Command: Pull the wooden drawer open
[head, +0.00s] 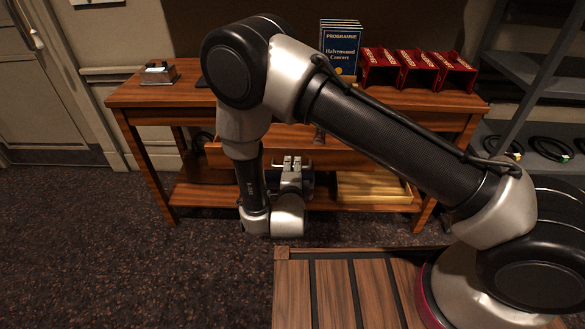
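The wooden desk (150,95) stands against the wall. The drawer front (345,158) is a long reddish-brown board under the desk top, partly hidden behind my arm. It seems to stand somewhat forward of the desk, but I cannot tell how far it is open. I cannot make out its handle clearly. My gripper (291,162) is low in front of the drawer front, pointing towards the desk. Its two light fingertips show close together against the board. I cannot tell whether they touch it or hold anything.
Programmes (340,45) and several red holders (417,69) stand on the desk top, with a small metal device (158,72) at the left. A light wooden tray (375,188) lies on the lower shelf. Cable coils (550,147) sit on a rack at right. The carpet at left is clear.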

